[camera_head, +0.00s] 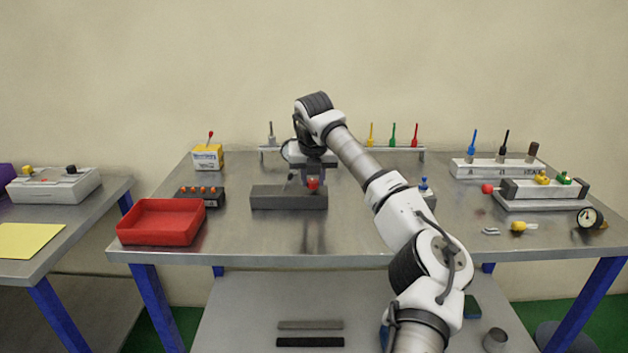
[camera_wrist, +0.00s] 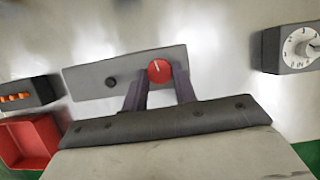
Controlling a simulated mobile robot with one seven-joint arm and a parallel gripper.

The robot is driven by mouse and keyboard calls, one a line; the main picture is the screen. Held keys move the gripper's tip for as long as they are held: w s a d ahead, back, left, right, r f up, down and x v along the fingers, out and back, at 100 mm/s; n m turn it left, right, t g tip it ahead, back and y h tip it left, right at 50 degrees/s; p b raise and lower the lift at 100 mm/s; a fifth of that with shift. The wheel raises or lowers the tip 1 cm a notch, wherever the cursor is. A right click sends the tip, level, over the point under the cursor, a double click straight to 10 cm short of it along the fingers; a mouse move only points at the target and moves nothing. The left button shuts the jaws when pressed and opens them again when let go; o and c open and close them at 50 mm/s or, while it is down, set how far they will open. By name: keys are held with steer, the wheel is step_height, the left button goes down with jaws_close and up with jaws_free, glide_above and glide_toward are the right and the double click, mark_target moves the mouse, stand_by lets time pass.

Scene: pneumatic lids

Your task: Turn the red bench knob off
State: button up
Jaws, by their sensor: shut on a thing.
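The red bench knob (camera_head: 313,184) sits on a long dark grey block (camera_head: 275,201) in the middle of the bench. In the wrist view the red knob (camera_wrist: 159,71) has a pale line pointing nearly straight up, tilted slightly left, and it sits right of the middle of the grey plate (camera_wrist: 98,77). My gripper (camera_wrist: 160,80) is at the knob, with one dark finger on each side, and is shut on it. In the head view my gripper (camera_head: 311,178) comes down over the knob from above. The finger contact is partly hidden.
A red tray (camera_head: 160,238) and a dark box with orange buttons (camera_head: 200,195) stand to the left. A yellow box with a red lever (camera_head: 207,157) is behind them. A rack with coloured tools (camera_head: 393,149) stands behind my arm. The bench front is clear.

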steer(key=m+h, duration=0.1)
steer(key=m, duration=0.3)
steer(key=m+h, duration=0.1)
steer(key=m, duration=0.1)
steer(key=shift+a+m+g+h+b, duration=0.3)
steer(key=shift+w+a+m+g+h+p, duration=0.1)
steer(key=shift+m+g+h+p, duration=0.25)
steer(key=shift+m, duration=0.75)
steer(key=shift+w+a+m+g+h+p, duration=0.1)
steer(key=shift+m+g+h+p, duration=0.2)
steer(key=shift+m, duration=0.8)
steer(key=o, duration=1)
steer(key=shift+c, duration=0.2)
steer(key=v, duration=1.3)
steer(key=shift+r, duration=0.4)
steer(key=shift+a, duration=0.1)
